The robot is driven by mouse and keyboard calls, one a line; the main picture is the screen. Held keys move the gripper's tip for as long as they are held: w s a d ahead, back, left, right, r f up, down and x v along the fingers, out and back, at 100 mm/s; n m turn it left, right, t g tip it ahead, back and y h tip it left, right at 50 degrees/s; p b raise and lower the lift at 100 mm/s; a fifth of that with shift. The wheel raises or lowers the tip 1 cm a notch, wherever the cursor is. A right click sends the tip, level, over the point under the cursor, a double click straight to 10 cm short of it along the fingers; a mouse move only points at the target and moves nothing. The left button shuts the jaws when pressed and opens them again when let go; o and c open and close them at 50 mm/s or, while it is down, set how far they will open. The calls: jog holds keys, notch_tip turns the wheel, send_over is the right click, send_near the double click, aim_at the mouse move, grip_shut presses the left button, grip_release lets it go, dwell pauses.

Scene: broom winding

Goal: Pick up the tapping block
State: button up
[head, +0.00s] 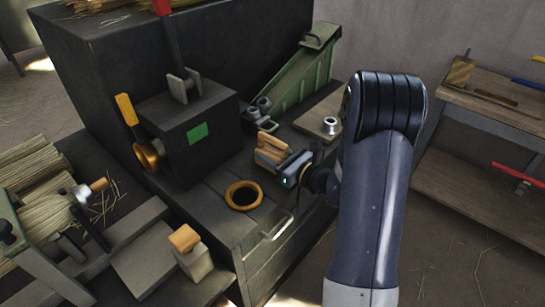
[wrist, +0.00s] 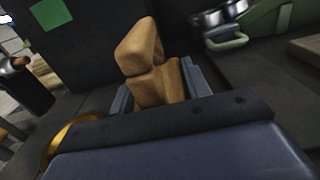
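The tapping block looks to be the brown, waisted wooden piece (head: 270,148) on the dark bench top, right of the round brass-rimmed hole. In the wrist view the wooden piece (wrist: 145,60) stands up between the two grey fingers of my gripper (wrist: 158,90). One finger is close along each side of its lower part. I cannot tell whether they press on it or leave a thin gap. In the head view my gripper (head: 276,158) reaches it from the right, low over the bench. The block's lower end is hidden in the wrist view.
A dark machine box (head: 187,130) with a green patch and orange-handled crank stands left of the block. The brass-rimmed hole (head: 243,195) is in front. A green chute (head: 308,72) and a metal part (head: 330,125) are behind. Another wooden-topped block (head: 185,238) stands at lower left.

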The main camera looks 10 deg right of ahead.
jog(key=c, duration=0.6)
jog(key=shift+r, duration=0.1)
jog(key=shift+c, duration=0.2)
